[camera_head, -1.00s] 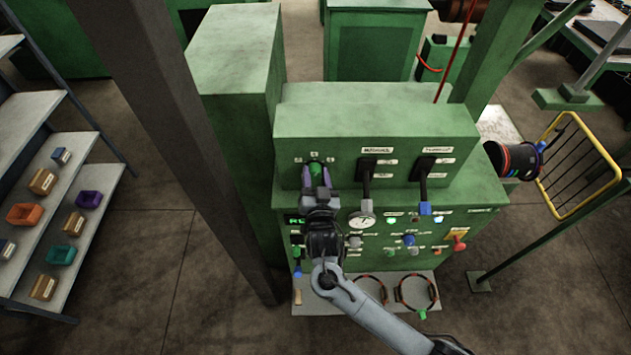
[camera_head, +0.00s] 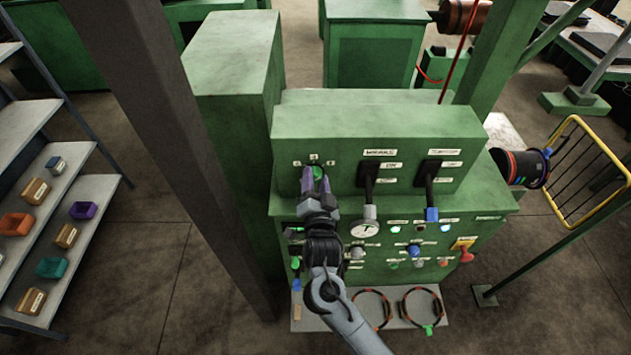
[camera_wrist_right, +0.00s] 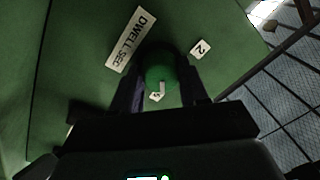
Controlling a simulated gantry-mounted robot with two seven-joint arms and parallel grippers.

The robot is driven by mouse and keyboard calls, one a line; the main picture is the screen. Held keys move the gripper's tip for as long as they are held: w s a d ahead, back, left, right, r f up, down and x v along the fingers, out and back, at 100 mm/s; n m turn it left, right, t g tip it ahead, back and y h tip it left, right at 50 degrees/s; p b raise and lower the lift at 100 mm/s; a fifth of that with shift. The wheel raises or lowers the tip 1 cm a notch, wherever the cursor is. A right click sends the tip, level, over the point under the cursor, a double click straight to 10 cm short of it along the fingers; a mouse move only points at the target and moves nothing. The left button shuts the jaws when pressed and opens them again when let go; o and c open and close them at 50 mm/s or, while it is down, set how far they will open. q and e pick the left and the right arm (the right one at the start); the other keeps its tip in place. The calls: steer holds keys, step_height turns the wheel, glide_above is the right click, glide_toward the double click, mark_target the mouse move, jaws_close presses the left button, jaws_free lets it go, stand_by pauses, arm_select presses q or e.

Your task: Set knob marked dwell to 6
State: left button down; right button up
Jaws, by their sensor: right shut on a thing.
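The green dwell knob (camera_head: 319,173) sits at the upper left of the green machine's front. My right gripper (camera_head: 316,180), with purple fingers, is shut on it. In the right wrist view the round knob (camera_wrist_right: 168,70) lies between the two dark fingers (camera_wrist_right: 163,85). A "DWELL SEC" label (camera_wrist_right: 130,38) is beside it, and a label reading "2" (camera_wrist_right: 201,49) is on the other side. A white mark (camera_wrist_right: 162,87) shows on the knob, near a small label (camera_wrist_right: 154,97) that I cannot read. Other scale labels are hidden or too small. My left gripper is not in view.
Two black levers (camera_head: 369,182) (camera_head: 431,178) stand to the right on the same panel. Below are a gauge (camera_head: 364,230), a blue knob (camera_head: 413,251) and a red handle (camera_head: 465,254). A dark post (camera_head: 170,130) rises left of the machine. Shelves (camera_head: 60,225) stand farther left.

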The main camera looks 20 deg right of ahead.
steer(key=o, duration=1.1)
steer(key=shift+c, duration=0.2)
steer(key=shift+s+a+f, duration=0.1)
steer(key=shift+s, duration=0.2)
steer(key=b+v, duration=0.2)
steer(key=v, duration=0.8)
steer(key=shift+b, duration=0.3)
